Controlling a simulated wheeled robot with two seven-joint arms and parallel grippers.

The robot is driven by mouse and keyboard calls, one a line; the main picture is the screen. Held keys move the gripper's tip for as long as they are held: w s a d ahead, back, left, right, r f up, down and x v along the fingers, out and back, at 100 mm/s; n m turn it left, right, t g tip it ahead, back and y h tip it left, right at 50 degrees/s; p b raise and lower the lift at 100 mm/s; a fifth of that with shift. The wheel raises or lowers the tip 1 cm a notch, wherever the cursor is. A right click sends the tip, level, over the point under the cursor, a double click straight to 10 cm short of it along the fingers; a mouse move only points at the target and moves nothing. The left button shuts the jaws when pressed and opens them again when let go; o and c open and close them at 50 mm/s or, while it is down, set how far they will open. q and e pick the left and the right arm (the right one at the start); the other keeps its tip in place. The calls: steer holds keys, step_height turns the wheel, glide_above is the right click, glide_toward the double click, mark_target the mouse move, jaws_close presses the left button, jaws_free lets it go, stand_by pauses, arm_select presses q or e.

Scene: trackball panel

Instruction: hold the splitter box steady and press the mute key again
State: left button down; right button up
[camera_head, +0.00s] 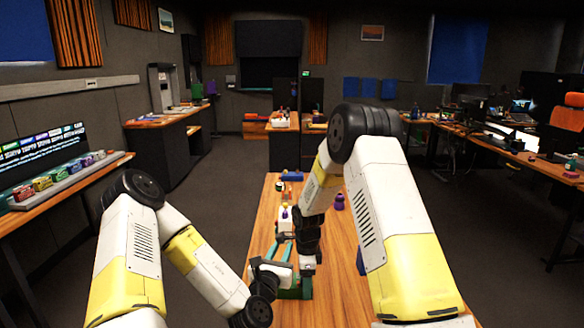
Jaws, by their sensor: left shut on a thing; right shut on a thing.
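My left gripper (279,246) comes in low from the left, and its teal fingers point away over the wooden table. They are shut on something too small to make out. A small white block (285,222) with purple and yellow bits on top stands just beyond them. My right gripper (301,283) points down at the near part of the table, close beside the left one. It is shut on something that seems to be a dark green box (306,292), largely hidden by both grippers. I cannot tell which thing is the splitter box, and the mute key cannot be made out.
A purple bottle-like object (339,202) stands on the table (337,262) right of the grippers. A blue item (292,177) and small colored things lie at the far end. A blue object (360,262) shows at the right edge. The table's near right is bare.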

arm_select(q)
steer(key=shift+s+d+r, duration=0.15)
steer(key=shift+s+d, duration=0.05)
steer(key=shift+d, duration=0.25)
steer(key=c, duration=1.7)
jaws_free()
jaws_close()
steer(key=shift+w+a+m+h, duration=0.1)
steer(key=shift+w+m+h, duration=0.2)
steer(key=shift+w+h, duration=0.15)
steer(key=a+f+m+g+h, duration=0.2)
steer(key=a+f+m+g, duration=0.3)
steer(key=a, duration=0.4)
steer(key=a+f+m+g+h, duration=0.2)
steer(key=a+f+m+g, duration=0.2)
steer(key=a+f, duration=0.4)
steer(key=shift+a+f+m+g, duration=0.15)
steer(key=shift+a+m+g, duration=0.25)
steer(key=shift+a, duration=0.7)
steer(key=shift+d+h, duration=0.1)
steer(key=shift+h, duration=0.25)
